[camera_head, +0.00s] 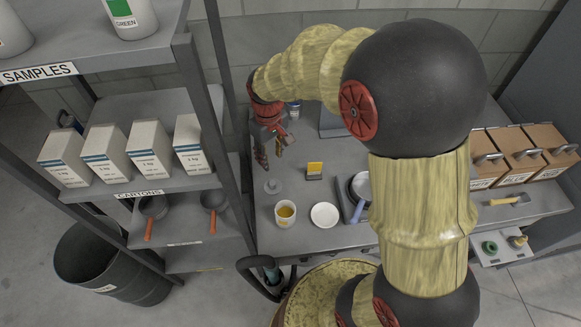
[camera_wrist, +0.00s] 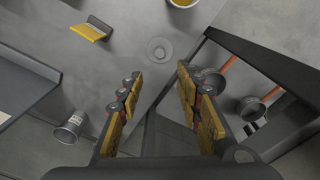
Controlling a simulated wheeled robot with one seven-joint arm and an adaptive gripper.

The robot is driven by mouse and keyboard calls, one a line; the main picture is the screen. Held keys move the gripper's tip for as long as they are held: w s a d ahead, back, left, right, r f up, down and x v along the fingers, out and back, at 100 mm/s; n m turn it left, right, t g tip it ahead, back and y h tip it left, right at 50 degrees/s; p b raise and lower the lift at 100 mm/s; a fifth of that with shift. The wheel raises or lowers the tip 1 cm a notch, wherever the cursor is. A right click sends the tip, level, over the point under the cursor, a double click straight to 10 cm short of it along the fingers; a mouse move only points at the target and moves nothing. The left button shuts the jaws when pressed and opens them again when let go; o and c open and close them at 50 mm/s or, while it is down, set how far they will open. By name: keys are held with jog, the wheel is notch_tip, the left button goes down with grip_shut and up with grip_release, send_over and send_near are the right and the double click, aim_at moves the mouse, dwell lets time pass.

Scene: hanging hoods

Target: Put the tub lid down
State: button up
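The tub lid, a small grey round disc with a knob (camera_head: 272,186), lies flat on the grey table near its left edge. It also shows in the wrist view (camera_wrist: 159,50), beyond my fingertips. The white tub with yellow contents (camera_head: 285,214) stands open just in front of the lid; part of it shows at the top of the wrist view (camera_wrist: 183,3). My gripper (camera_head: 271,152) is above the table, behind the lid and apart from it. In the wrist view its fingers (camera_wrist: 158,78) are spread with nothing between them.
A white dish (camera_head: 325,215) is right of the tub, and a yellow card holder (camera_head: 314,171) stands behind it. A pan (camera_head: 361,186) is farther right. The shelf rack (camera_head: 190,75) rises close at left.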

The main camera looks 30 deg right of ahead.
jog(key=s+r+m+t, duration=0.3)
jog(key=s+r+t, duration=0.2)
jog(key=s+r, duration=1.3)
jog(key=s, duration=0.3)
jog(key=shift+r, duration=0.25)
